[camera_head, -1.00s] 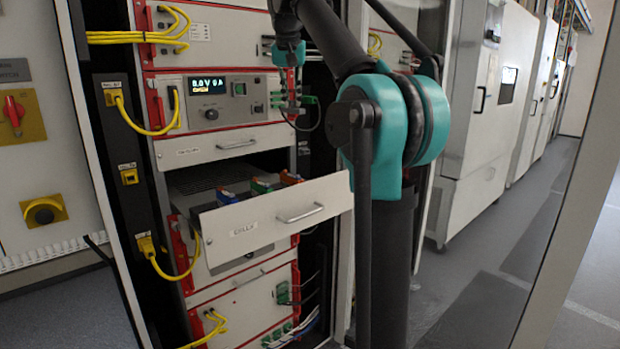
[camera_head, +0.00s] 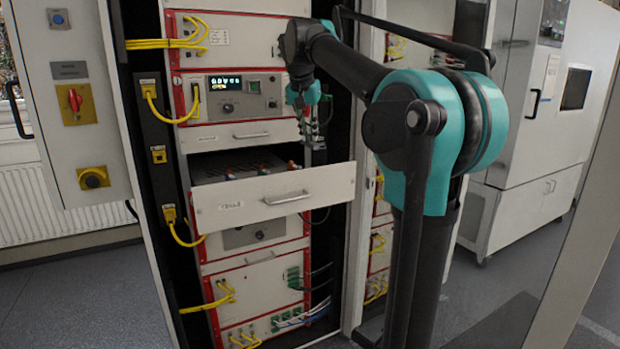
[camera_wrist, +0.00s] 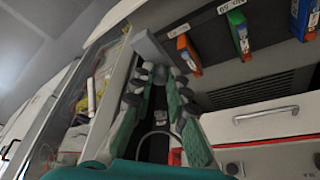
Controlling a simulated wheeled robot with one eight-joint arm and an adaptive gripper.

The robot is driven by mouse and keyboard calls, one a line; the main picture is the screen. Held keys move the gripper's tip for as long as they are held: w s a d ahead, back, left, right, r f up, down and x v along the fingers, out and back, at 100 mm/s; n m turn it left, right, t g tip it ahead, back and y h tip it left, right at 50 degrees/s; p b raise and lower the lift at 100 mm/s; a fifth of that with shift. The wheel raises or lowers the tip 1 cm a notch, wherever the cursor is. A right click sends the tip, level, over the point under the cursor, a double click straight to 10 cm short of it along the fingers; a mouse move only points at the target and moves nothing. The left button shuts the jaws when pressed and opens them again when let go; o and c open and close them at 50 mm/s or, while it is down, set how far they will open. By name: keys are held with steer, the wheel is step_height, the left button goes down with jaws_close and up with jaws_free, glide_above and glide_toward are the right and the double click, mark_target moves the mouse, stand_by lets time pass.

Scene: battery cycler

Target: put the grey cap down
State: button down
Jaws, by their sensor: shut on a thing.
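My gripper (camera_wrist: 161,82) has green-sided fingers and is shut on the grey cap (camera_wrist: 150,46), a grey block at the fingertips in the wrist view. In the head view my gripper (camera_head: 306,116) hangs beside the right side of the rack, above the right end of the open drawer (camera_head: 275,205). The cap is too small to make out clearly in the head view. In the wrist view it is left of the drawer's coloured holders, and I cannot tell whether it touches anything.
The drawer holds an orange block (camera_wrist: 187,55), a green block (camera_wrist: 238,32) and a blue-and-orange block (camera_wrist: 303,18). Its front has a handle (camera_wrist: 265,114). Yellow cables (camera_head: 165,115) loop at the rack's left. Floor (camera_head: 490,300) is free at the right.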

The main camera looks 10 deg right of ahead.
step_height(320, 180, down, 13)
stand_by(0.5)
steer(key=shift+f, duration=0.35)
steer(key=shift+f, duration=0.15)
steer(key=c, duration=1.5)
jaws_free()
steer(key=v, duration=1.3)
steer(key=shift+w, duration=0.15)
steer(key=shift+d, duration=0.1)
